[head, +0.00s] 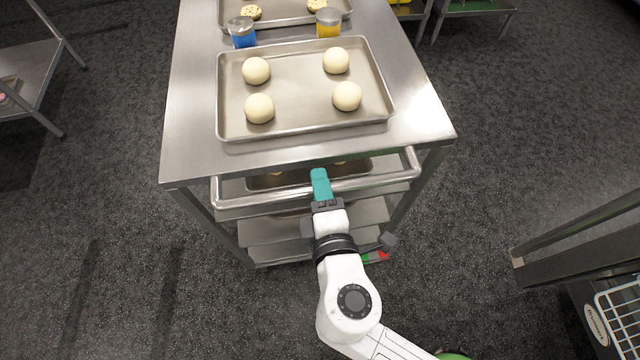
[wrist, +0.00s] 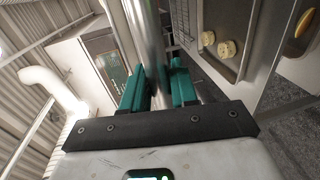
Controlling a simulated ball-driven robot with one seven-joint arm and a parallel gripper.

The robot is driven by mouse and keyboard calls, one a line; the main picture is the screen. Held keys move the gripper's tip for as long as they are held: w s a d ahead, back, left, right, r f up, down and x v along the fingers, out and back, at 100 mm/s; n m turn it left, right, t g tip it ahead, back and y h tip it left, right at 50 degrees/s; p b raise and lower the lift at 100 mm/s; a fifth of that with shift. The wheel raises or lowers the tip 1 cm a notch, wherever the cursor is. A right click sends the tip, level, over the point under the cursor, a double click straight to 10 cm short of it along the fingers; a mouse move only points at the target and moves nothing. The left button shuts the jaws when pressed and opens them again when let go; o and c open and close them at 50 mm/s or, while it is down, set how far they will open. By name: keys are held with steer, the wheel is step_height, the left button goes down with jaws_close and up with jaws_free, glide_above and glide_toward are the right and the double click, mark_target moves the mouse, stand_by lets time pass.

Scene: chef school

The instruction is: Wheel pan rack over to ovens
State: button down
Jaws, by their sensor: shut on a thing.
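The pan rack (head: 190,130) is a steel cart with a flat top, lower shelves and a tubular push handle (head: 235,203) on its near side. My gripper (head: 320,180) has teal fingers and is shut on the handle bar near its middle. In the wrist view the handle bar (wrist: 145,35) runs between the two teal fingers of my gripper (wrist: 160,88). The ovens cannot be made out in either view.
A tray (head: 300,90) with several dough balls, another tray with cookies, a blue cup (head: 242,38) and a yellow cup (head: 328,28) stand on the rack. A steel table (head: 35,65) is at left, a metal-framed unit (head: 580,255) at right. Dark floor (head: 500,150) lies open between.

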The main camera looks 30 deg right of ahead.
steer(key=c, duration=1)
jaws_free()
steer(key=b+v, duration=0.1)
steer(key=v, duration=0.9)
steer(key=shift+s+a+b, duration=0.2)
steer(key=shift+s+b, duration=0.15)
steer(key=shift+s, duration=0.05)
